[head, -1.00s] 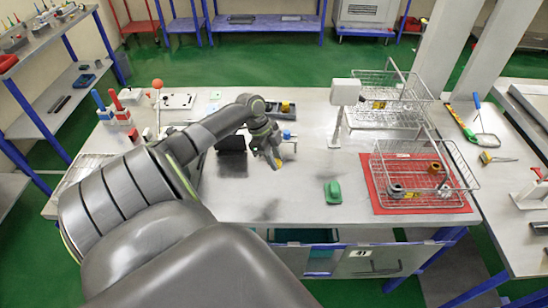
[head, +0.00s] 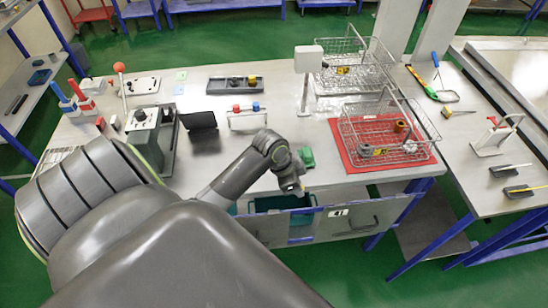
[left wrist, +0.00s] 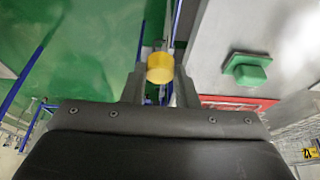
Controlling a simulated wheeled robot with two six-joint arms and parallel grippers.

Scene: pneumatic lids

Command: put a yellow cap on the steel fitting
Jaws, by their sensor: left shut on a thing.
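My left gripper (head: 298,188) is shut on a yellow cap. The yellow cap (left wrist: 160,67) shows between the fingertips in the left wrist view. The gripper is low in the head view, at the table's front edge, left of the red mat. A grey fitting (head: 366,150), which looks like the steel one, stands in the wire basket (head: 425,125) on the red mat (head: 360,168). A brown, copper-like fitting (head: 400,126) stands farther back in that basket. The gripper is apart from both fittings. My right gripper is not in view.
A green block (head: 306,157) lies just behind the gripper; it also shows in the left wrist view (left wrist: 247,71). A second wire basket (head: 350,80) and a post with a white box (head: 308,59) stand behind. A black tray (head: 220,85) lies at the back.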

